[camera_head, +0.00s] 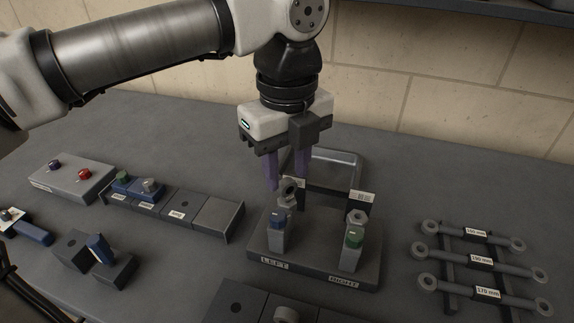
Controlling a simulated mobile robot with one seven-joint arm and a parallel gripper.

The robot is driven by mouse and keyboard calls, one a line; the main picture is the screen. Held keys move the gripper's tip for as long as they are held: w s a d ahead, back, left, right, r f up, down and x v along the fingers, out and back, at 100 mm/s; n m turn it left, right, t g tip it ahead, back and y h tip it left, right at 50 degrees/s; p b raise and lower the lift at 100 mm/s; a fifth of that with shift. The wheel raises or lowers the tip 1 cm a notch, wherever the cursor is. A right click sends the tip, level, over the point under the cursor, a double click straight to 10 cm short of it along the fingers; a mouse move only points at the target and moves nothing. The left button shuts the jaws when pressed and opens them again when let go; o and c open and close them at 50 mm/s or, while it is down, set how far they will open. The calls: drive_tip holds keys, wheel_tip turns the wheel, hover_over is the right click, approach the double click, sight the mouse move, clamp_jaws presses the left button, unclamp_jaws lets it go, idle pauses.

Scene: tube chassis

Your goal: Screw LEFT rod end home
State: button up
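The left rod end (288,190) is a grey ring eye standing up on the left post of the dark fixture (312,262), above a blue part (277,219) and the LEFT label. My gripper (287,186) points down over it with its two purple fingers apart. The fingertips are level with the top of the ring, one at each side in the picture. A gap shows between the fingers and I see no grip on the ring.
A clear-looking tray (338,160) lies behind the fixture. A rack with several rods (475,261) is at right. At left are a grey box with buttons (72,178), a row of labelled blocks (178,206) and a holder with a blue-handled piece (98,249).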

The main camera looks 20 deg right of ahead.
drive_tip(key=shift+r, duration=0.45)
drive_tip(key=m+p, duration=0.1)
drive_tip(key=m, duration=0.4)
drive_tip(key=shift+m, duration=0.4)
drive_tip(key=m, duration=0.4)
drive_tip(key=shift+p, duration=0.4)
drive_tip(key=m, duration=1)
drive_tip(key=shift+f+m, duration=0.1)
drive_tip(key=shift+m, duration=0.2)
drive_tip(key=m, duration=0.7)
drive_tip(key=m+p, duration=0.1)
drive_tip(key=m, duration=0.5)
drive_tip(key=m+p, duration=0.1)
drive_tip(key=m, duration=0.5)
drive_tip(key=shift+m, duration=0.4)
drive_tip(key=m, duration=0.6)
drive_tip(key=shift+m+p, duration=0.3)
drive_tip(key=shift+p, duration=0.1)
drive_tip(key=m, duration=0.3)
drive_tip(key=shift+m, duration=0.4)
drive_tip(key=m, duration=0.3)
